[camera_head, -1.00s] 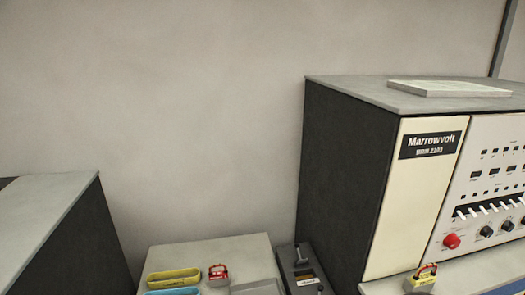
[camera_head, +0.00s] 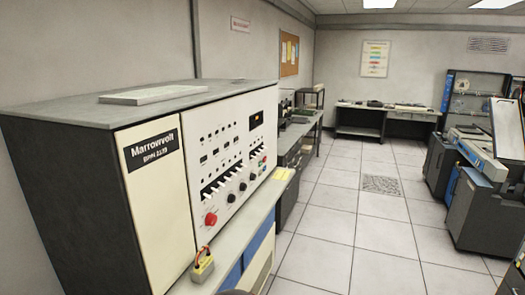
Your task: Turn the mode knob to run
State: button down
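The Marrowvolt cabinet (camera_head: 157,205) stands at the left, with its pale control panel (camera_head: 215,135) seen at a slant. A row of small black knobs (camera_head: 242,186) runs along the panel's lower part, beside a large red button (camera_head: 210,219). Their labels are too small to read, so I cannot tell which is the mode knob or how it is set. My gripper is not in view. A dark rounded shape sits at the bottom edge, too cut off to identify.
Clear tiled floor (camera_head: 330,235) lies to the right. Dark and blue machines (camera_head: 474,200) stand at the far right, and desks (camera_head: 387,112) at the back.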

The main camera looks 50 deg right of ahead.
aim_at(211, 219)
jog(key=z, duration=1.4)
